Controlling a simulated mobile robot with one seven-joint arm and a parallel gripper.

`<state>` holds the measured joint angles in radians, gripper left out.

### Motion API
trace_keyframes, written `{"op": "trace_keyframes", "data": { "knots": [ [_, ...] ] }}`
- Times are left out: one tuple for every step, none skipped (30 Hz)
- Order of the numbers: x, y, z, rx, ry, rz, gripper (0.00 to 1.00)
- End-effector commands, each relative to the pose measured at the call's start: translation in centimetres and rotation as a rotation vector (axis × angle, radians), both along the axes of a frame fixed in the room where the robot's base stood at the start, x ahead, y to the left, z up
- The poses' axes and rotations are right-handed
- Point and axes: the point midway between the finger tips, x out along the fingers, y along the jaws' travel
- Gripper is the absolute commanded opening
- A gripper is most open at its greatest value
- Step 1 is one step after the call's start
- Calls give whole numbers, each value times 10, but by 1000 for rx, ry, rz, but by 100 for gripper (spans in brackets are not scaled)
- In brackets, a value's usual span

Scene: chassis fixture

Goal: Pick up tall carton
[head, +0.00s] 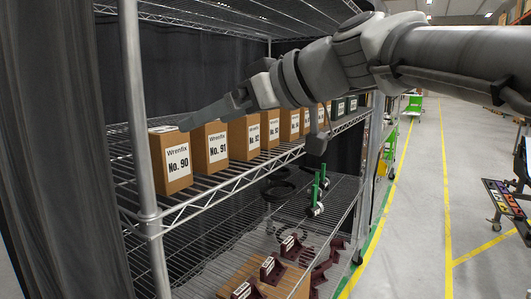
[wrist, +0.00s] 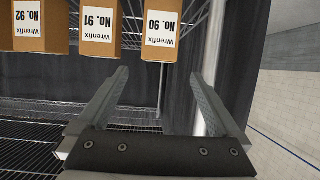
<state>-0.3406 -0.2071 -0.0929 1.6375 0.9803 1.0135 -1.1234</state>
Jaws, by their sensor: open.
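A row of brown cartons with white Wrenfix labels stands upright on the upper wire shelf (head: 225,187). Carton No. 90 (head: 157,166) is nearest, beside carton No. 91 (head: 199,154) and carton No. 92 (head: 236,142). They look similar in height, so I cannot tell which is the tall carton. My gripper (head: 188,123) is open and empty, near the tops of the nearest cartons. In the wrist view the labels appear upside down; No. 90 (wrist: 158,54) lies beyond the open fingers, roughly in line with their gap. I see no contact.
A metal shelf post (head: 141,120) stands just left of No. 90, by a dark curtain (head: 55,150). The lower shelf holds maroon brackets (head: 272,268). A clear aisle (head: 420,220) runs at right.

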Motion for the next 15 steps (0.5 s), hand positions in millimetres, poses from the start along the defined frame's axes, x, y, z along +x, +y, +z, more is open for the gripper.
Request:
{"op": "trace_keyframes", "data": {
  "knots": [
    [5, 10, -4, -1, 4, 2, 100],
    [7, 16, -7, -2, 6, 3, 100],
    [10, 24, -10, -2, 5, 4, 100],
    [13, 29, -13, -2, 5, 3, 100],
    [16, 34, -16, -3, 6, 3, 100],
    [19, 41, -19, -2, 5, 2, 100],
    [21, 47, -21, -3, 6, 3, 100],
    [24, 51, -24, -3, 6, 2, 100],
    [26, 57, -26, -2, 5, 2, 100],
    [28, 61, -28, -1, 4, 0, 100],
    [30, 64, -29, -2, 5, 1, 100],
    [32, 67, -31, -2, 3, 0, 100],
    [33, 70, -32, -1, 3, -1, 100],
    [34, 71, -33, -1, 3, -1, 100],
    [34, 73, -34, -1, 3, -1, 100]
  ]
}}
